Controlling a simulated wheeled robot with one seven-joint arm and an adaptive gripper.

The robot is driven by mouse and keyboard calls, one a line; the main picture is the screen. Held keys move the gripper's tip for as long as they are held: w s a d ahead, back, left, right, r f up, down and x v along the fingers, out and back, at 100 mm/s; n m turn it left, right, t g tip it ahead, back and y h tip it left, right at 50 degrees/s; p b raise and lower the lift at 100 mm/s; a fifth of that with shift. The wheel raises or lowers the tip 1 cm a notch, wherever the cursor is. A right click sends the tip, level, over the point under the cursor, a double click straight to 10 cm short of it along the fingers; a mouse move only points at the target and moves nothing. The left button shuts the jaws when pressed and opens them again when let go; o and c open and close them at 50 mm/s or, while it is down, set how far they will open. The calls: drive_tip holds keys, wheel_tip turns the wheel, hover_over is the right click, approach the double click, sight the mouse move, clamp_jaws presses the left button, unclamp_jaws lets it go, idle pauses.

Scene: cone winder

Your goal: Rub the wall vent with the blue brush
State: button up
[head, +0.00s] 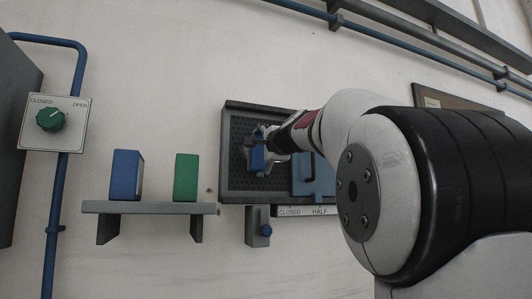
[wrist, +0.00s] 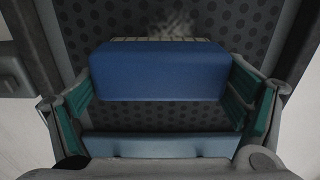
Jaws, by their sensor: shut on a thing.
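The wall vent (head: 237,177) is a dark perforated panel in a grey frame, and its dotted face fills much of the wrist view (wrist: 215,22). My gripper (head: 262,158) is in front of the vent's left part. It is shut on the blue brush (wrist: 158,72), a blue block held between the green finger pads; the brush also shows small in the head view (head: 257,157). A pale bristle edge shows along the brush's far side. A pale greyish patch (wrist: 172,26) is on the vent just beyond it. I cannot tell whether the bristles touch the vent.
A grey shelf (head: 150,208) to the left holds a blue block (head: 126,175) and a green block (head: 186,177). A blue sliding panel (head: 322,180) covers the vent's right part. A green dial (head: 50,119) and blue pipe (head: 78,80) are far left.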

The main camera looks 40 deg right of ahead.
drive_tip(key=shift+w+a+r+p, duration=0.1)
drive_tip(key=shift+w+a+p, duration=0.15)
drive_tip(key=shift+a+p, duration=0.6)
drive_tip(key=shift+w+a+p, duration=0.2)
drive_tip(key=shift+a+p, duration=0.2)
drive_tip(key=shift+a, duration=0.1)
drive_tip(key=shift+w+a+p, duration=0.2)
drive_tip(key=shift+a+p, duration=0.15)
drive_tip(key=shift+a, duration=0.15)
